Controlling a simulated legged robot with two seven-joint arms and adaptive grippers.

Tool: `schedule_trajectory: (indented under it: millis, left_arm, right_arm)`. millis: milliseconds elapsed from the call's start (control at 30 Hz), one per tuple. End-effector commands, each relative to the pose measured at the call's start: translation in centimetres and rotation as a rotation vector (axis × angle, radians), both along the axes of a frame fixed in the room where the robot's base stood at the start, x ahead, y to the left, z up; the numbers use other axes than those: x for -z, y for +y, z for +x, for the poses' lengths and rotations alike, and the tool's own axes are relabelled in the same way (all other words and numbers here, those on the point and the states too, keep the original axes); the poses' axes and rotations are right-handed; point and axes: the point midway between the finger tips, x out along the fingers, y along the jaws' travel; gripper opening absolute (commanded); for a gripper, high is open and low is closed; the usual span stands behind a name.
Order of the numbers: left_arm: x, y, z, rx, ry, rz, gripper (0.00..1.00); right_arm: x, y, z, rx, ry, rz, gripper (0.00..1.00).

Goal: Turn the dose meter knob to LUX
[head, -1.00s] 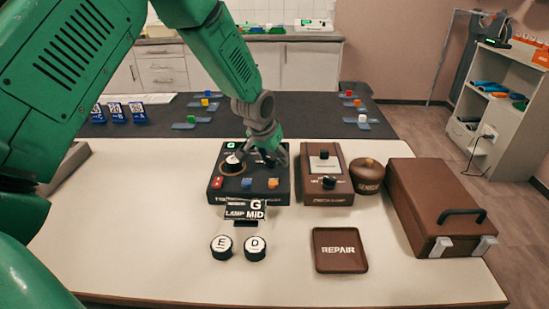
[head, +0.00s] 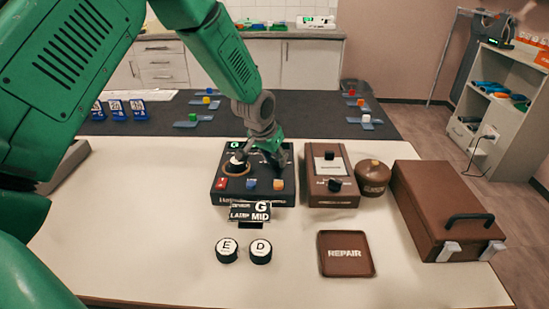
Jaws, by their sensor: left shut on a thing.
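A brown meter box (head: 344,165) with a pale face and a black knob (head: 334,184) stands right of centre on the light table; I take it as the dose meter. Its small lettering and the knob's setting are too small to read. My left gripper (head: 268,160) is over the black control box (head: 287,190), to the left of the meter and apart from its knob. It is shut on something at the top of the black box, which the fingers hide. A white-topped knob (head: 236,164) shows just left of the fingers. My right gripper is not in view.
A "LAMP MID" sign (head: 250,212) and caps marked E (head: 227,250) and D (head: 261,251) are in front. A REPAIR tray (head: 346,270), a round brown pot (head: 372,179) and a brown case (head: 440,205) are to the right. The front left table is clear.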

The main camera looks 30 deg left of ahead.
Motion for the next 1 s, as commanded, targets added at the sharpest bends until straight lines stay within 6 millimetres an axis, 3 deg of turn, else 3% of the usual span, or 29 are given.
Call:
schedule_trajectory:
  millis: [500, 1000]
  left_arm:
    - [-0.7, 0.8, 0.5, 0.380, -0.017, 0.000, 0.01]
    - [-0.3, 1.0, 0.7, 0.854, -0.019, 0.004, 0.01]
  right_arm:
    - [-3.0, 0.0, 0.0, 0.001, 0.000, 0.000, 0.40]
    - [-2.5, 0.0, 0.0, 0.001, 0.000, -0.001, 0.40]
